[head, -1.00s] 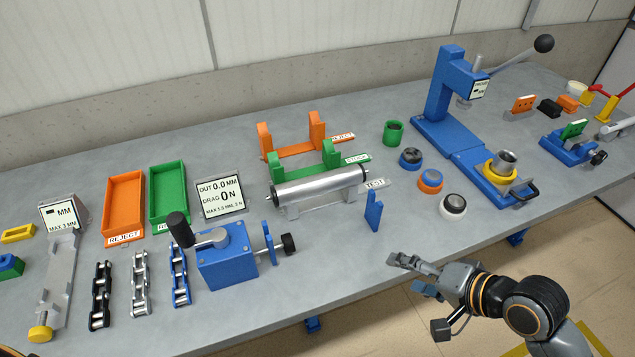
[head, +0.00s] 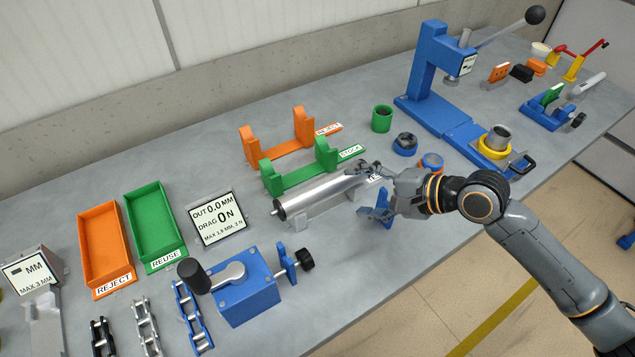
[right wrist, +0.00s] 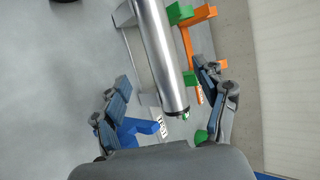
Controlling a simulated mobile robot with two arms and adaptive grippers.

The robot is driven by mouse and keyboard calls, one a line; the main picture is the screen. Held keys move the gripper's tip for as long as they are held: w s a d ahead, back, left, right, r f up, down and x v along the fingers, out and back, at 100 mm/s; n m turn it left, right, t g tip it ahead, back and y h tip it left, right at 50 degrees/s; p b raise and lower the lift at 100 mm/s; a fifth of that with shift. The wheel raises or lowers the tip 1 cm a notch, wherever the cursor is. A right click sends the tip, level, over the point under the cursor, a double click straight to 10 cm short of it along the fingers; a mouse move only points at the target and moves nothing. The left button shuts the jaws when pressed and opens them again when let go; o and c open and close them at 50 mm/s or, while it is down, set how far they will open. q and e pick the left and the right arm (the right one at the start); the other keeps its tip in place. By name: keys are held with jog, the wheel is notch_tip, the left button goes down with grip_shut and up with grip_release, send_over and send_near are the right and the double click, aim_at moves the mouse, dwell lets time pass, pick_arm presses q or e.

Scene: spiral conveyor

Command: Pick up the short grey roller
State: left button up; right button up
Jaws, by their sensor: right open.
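The grey roller (head: 322,192) is a shiny metal cylinder lying on a light grey stand (head: 300,222) in the middle of the table. In the right wrist view the roller (right wrist: 160,55) runs down between my fingers, its end short of the palm. My right gripper (head: 368,190) is at the roller's right end; the right wrist view shows its fingers (right wrist: 163,90) open on either side of the roller, apart from it. The fingers partly hide the stand's label in the head view. My left gripper is not in view.
A green STOCK stand (head: 290,178) and an orange REJECT stand (head: 280,150) stand just behind the roller. A blue upright piece (head: 381,206) is close to my right gripper. A blue clamp device (head: 248,288) stands in front. Blue ring (head: 405,146) and green cup (head: 382,118) stand to the right.

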aim_at(330, 189)
jog(key=x, duration=0.4)
jog(key=shift+w, duration=0.1)
jog(key=shift+w+a+f+p, duration=0.25)
jog(key=shift+a+p, duration=0.1)
jog(key=shift+a, duration=0.15)
jog(key=p+x, duration=0.1)
jog(key=x, duration=0.3)
jog(key=shift+a+f, duration=0.15)
jog(key=shift+a, duration=0.1)
jog(key=shift+w+a+f, duration=0.1)
jog(key=shift+a+f, duration=0.05)
jog(key=c, duration=0.6)
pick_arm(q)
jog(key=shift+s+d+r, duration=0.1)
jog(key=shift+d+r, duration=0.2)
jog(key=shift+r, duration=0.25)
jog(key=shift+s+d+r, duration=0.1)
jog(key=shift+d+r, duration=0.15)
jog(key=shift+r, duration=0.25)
pick_arm(e)
grip_shut()
